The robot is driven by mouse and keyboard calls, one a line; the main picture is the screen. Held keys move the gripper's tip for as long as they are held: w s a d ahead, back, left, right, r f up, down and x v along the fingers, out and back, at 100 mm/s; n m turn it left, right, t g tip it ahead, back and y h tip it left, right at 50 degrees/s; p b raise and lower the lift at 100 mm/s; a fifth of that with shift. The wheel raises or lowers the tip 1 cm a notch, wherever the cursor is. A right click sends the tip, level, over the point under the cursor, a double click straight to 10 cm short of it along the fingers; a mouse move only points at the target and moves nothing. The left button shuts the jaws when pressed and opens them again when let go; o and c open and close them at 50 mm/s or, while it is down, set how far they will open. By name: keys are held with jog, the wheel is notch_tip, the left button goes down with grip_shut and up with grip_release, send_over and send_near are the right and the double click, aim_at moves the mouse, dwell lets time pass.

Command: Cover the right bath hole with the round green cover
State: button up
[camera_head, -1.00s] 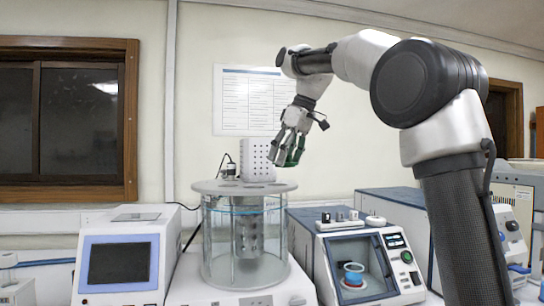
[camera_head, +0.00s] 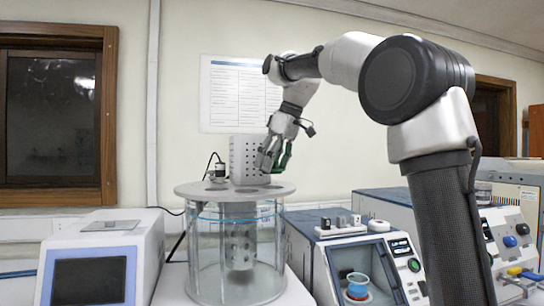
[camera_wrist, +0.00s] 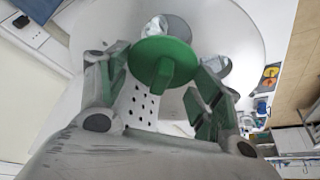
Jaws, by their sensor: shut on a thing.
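The round green cover (camera_wrist: 150,52) with its green knob (camera_wrist: 165,72) sits between my fingers in the wrist view. My gripper (camera_head: 274,158) is shut on it; in the wrist view the fingers (camera_wrist: 160,82) flank the knob. In the head view the cover itself is hard to make out behind the fingers. The bath is a glass cylinder (camera_head: 208,250) with a round grey lid (camera_head: 200,191). My gripper is above the lid's right rear part. A dark round opening (camera_wrist: 178,28) shows on the lid beyond the cover; I cannot tell which hole it is.
A perforated white block (camera_head: 240,158) rises from the lid close beside my fingers. A small black-and-white device (camera_head: 217,170) stands at its left. A screened instrument (camera_head: 95,280) is left of the bath; another instrument (camera_head: 335,250) with a red-and-blue cup is right.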

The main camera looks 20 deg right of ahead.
aim_at(276, 169)
jog(key=shift+f, duration=1.8)
jog(key=shift+s, duration=0.1)
dwell(0.5)
jog(key=shift+r, duration=0.55)
jog(key=shift+f, duration=0.85)
dwell(0.6)
jog(key=shift+r, duration=0.2)
jog(key=shift+r, duration=0.65)
jog(key=shift+f, duration=0.85)
dwell(0.6)
jog(key=o, duration=0.7)
